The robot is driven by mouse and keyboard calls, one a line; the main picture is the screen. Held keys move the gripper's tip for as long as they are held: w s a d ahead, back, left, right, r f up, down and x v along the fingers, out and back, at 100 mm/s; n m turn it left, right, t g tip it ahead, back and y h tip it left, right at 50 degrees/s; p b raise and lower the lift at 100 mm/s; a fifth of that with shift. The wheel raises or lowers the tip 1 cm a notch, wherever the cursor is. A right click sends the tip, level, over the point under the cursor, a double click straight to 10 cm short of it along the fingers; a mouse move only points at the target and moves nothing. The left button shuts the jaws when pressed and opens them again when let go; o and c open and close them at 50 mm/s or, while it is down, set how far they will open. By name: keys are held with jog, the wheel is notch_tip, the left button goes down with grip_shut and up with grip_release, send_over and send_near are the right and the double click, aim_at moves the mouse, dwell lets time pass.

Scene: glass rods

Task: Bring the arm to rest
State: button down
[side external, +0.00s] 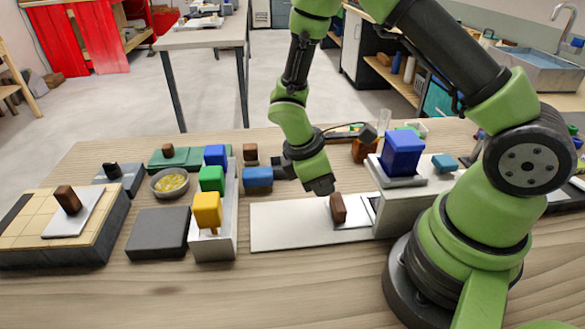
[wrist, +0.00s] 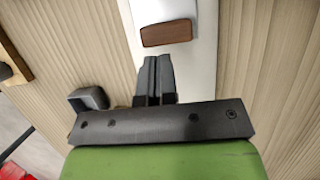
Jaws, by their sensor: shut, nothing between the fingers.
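My gripper (side external: 321,186) hangs over the white board in the side view, just left of and above a brown block (side external: 338,208). In the wrist view my gripper's two dark fingers (wrist: 154,62) lie close together, with nothing between them. The brown block shows just past the fingertips (wrist: 167,33) and looks apart from them. The fingertips are hard to make out in the side view.
A long white board (side external: 280,226) lies under the gripper. A white tray (side external: 215,246) with yellow, green and blue pieces stands to the left. A blue block (side external: 403,153) sits on a raised stand at right. A bowl (side external: 170,184) and dark slab (side external: 158,235) are further left.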

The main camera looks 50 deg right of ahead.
jog(key=s+a+r+m+t+y, duration=0.1)
jog(key=a+r+m+t, duration=0.15)
jog(key=r, duration=0.65)
jog(key=s+a+r+m+t+y, duration=0.15)
jog(key=r+m, duration=0.25)
jog(key=r, duration=0.6)
jog(key=s+r+m+t+y, duration=0.2)
jog(key=s+r+m+t, duration=0.4)
jog(key=s, duration=0.1)
jog(key=shift+s+a+r+m+y, duration=0.15)
jog(key=shift+a+m+y, duration=0.15)
jog(key=shift+m+y, duration=0.05)
